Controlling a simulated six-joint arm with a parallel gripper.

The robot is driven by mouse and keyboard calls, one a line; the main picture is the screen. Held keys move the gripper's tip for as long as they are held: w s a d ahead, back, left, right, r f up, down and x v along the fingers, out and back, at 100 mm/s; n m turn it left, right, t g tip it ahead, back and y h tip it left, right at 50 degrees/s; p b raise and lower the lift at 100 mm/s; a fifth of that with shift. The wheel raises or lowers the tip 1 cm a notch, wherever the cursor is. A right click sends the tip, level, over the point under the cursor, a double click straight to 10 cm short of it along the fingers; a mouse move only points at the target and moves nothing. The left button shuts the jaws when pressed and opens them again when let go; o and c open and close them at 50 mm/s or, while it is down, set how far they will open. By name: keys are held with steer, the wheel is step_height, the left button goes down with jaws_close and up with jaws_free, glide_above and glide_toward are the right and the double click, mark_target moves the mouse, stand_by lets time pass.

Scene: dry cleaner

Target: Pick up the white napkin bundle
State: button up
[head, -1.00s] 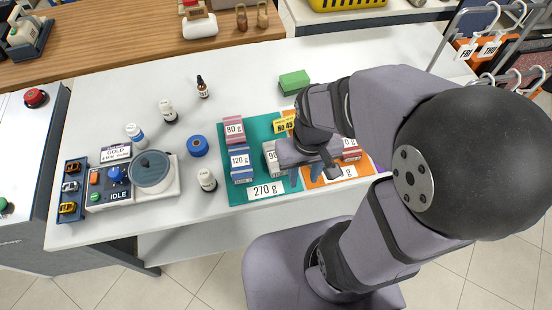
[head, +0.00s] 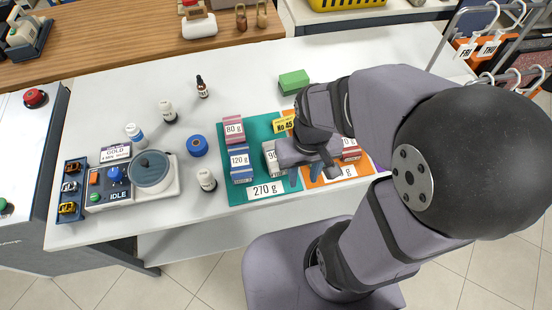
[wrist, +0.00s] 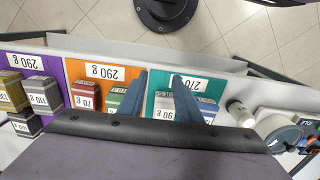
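The white napkin bundle (head: 268,158), with a label starting "90", lies on the teal mat (head: 233,194) in the head view. My gripper hides its right part. In the wrist view the white bundle (wrist: 166,103) shows in the gap between my two blue fingers. My gripper (head: 305,178) is over the border of the teal and orange mats, to the right of the bundle in the head view. In the wrist view my gripper (wrist: 160,76) is open, with nothing held between its fingertips. I cannot tell its exact height over the bundle.
A red-pink 80 g bundle (head: 233,125) and a blue 120 g bundle (head: 241,174) stand left of the white one. On the orange mat (wrist: 75,69) are a red 70 g bundle (wrist: 84,95) and a green one (wrist: 115,98). A white bottle (head: 206,180) stands left of the teal mat.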

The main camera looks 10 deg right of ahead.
steer(key=o, duration=1.8)
steer(key=shift+c, duration=0.2)
